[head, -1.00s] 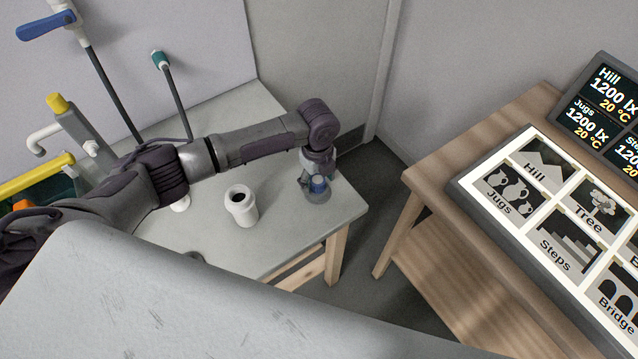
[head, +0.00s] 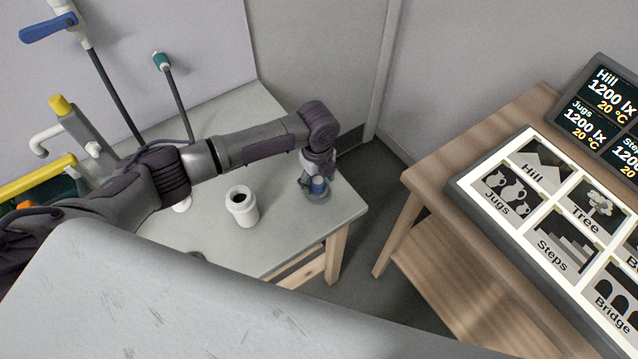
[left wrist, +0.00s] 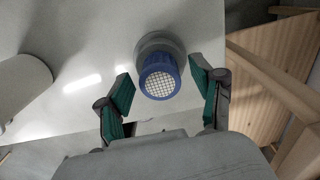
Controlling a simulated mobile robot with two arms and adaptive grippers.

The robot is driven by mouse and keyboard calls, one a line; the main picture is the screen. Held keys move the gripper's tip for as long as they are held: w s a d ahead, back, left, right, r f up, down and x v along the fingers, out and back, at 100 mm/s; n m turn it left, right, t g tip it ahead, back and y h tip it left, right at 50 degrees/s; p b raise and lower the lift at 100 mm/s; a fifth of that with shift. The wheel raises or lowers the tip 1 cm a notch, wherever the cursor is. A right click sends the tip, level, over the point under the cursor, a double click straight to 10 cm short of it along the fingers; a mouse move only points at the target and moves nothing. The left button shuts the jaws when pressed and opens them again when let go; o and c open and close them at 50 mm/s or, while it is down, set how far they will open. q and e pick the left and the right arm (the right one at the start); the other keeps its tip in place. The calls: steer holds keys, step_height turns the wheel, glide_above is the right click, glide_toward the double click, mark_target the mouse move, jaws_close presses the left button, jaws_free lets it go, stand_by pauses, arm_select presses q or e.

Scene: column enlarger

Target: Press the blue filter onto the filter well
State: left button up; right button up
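The blue filter (left wrist: 160,82) has a pale mesh face and shows end-on in the left wrist view; in the head view it is small and partly covered (head: 317,186). It stands on a round grey base (left wrist: 158,42), which looks like the filter well, near the table's right corner. I cannot tell how deep the filter sits. My left gripper (left wrist: 164,88) is open, its green-padded fingers on either side of the filter with a gap at each side. It points down over the filter in the head view (head: 317,178). My right gripper is not in view.
A white canister (head: 242,210) with a dark opening stands left of the filter on the grey table (head: 290,235). A wooden table (head: 425,185) with a lit picture panel (head: 555,215) stands to the right, across a gap. Pipes and valve handles (head: 45,27) are at the back left.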

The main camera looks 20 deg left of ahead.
mark_target(318, 180)
arm_select(q)
jaws_close()
steer(key=shift+r+p, duration=0.4)
steer(key=shift+r, duration=0.05)
stand_by(0.6)
steer(key=shift+r+p, duration=2.7)
steer(key=shift+r, duration=0.1)
